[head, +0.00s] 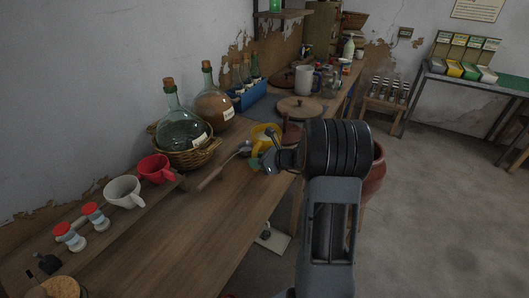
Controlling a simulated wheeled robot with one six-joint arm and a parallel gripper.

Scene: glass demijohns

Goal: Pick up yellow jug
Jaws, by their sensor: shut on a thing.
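The yellow jug (265,133) stands upright on the wooden bench, right of the demijohns and partly hidden by my gripper. My gripper (271,158) reaches in from the right at the jug's near side. Its jaws are shut on the jug, though the contact itself is small and partly hidden by the black wrist. I cannot tell whether the jug is clear of the bench.
A glass demijohn in a wicker basket (184,157) and a brown-filled demijohn (211,107) stand left of the jug. A ladle (224,166), a red mug (155,169) and a white mug (124,191) are nearer.

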